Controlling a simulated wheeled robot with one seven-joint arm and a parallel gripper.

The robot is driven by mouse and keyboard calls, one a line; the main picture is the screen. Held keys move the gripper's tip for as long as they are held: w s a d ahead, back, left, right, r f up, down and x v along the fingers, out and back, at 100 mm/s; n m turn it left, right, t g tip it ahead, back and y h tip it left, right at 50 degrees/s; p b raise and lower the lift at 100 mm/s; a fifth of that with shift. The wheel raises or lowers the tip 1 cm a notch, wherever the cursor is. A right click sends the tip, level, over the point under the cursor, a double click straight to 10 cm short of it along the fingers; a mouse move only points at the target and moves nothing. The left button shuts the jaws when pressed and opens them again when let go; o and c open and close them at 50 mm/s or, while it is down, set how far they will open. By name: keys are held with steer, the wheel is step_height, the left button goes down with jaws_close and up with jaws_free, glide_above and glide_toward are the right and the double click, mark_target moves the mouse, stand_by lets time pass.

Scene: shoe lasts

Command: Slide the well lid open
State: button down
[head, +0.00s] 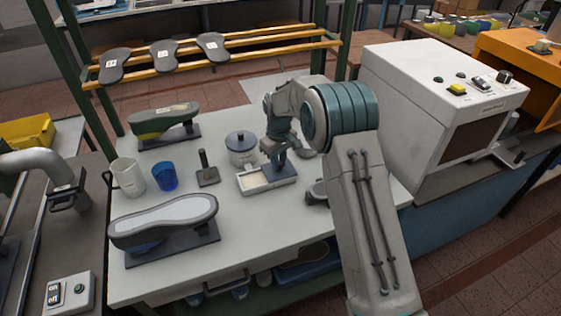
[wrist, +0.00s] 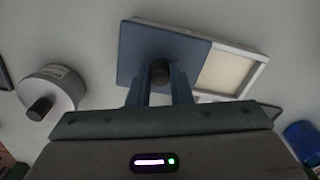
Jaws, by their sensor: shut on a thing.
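The well is a shallow white rectangular box (head: 254,187) on the table, also seen in the wrist view (wrist: 259,75). Its flat blue-grey lid (wrist: 135,48) covers one part of it, on the right in the head view (head: 287,174). The other part is open and shows a cream-coloured inside. The lid has a dark round knob (wrist: 159,70). My gripper (wrist: 160,88) is shut on this knob, one finger on each side. In the head view my gripper (head: 275,156) is over the lid and hides its knob.
A lidded grey pot (head: 241,152) stands close behind the well. A dark upright tool (head: 206,172), a blue cup (head: 165,177) and a white mug (head: 129,177) stand to the left. Shoe lasts (head: 162,222) stand at left. A white machine (head: 430,105) is at right.

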mark_target(280, 162)
steer(key=c, duration=1.3)
jaws_free()
steer(key=shift+w+d+r, duration=0.1)
steer(key=shift+w+d, duration=0.05)
steer(key=shift+d, duration=0.15)
steer(key=shift+a, duration=0.1)
steer(key=shift+r, duration=0.15)
step_height(280, 162, up, 14)
steer(key=b, duration=0.2)
steer(key=shift+f, duration=0.25)
